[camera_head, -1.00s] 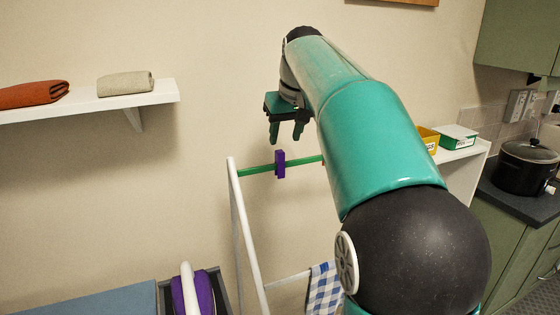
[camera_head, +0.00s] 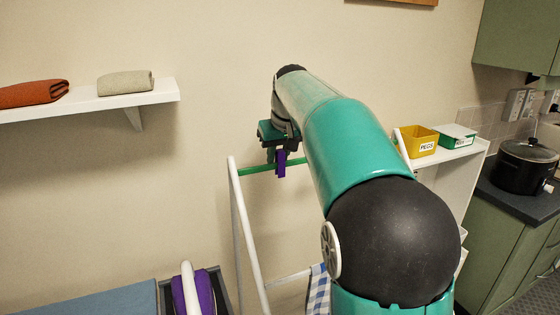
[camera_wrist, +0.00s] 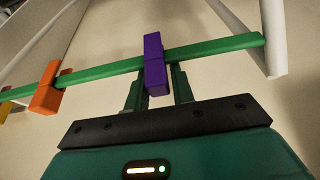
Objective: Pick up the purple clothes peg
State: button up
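The purple clothes peg (camera_head: 281,170) is clipped upright on the green rail (camera_head: 252,170) of a white drying rack. It also shows in the wrist view (camera_wrist: 154,63), in the middle of the rail. My gripper (camera_head: 281,156) is down over the peg, hiding its upper part in the head view. In the wrist view the two fingers of my gripper (camera_wrist: 158,80) stand one on each side of the peg, apart, with a gap visible on the right side. I cannot tell whether the left finger touches it.
An orange peg (camera_wrist: 46,88) sits on the same rail in the wrist view. The white rack post (camera_head: 241,225) stands left of the peg. A yellow bin marked PEGS (camera_head: 421,146) and a green box (camera_head: 457,134) stand on a white shelf at right. A checked cloth (camera_head: 318,290) hangs lower.

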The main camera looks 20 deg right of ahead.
grip_shut()
notch_tip(320, 180, up, 10)
dwell(0.6)
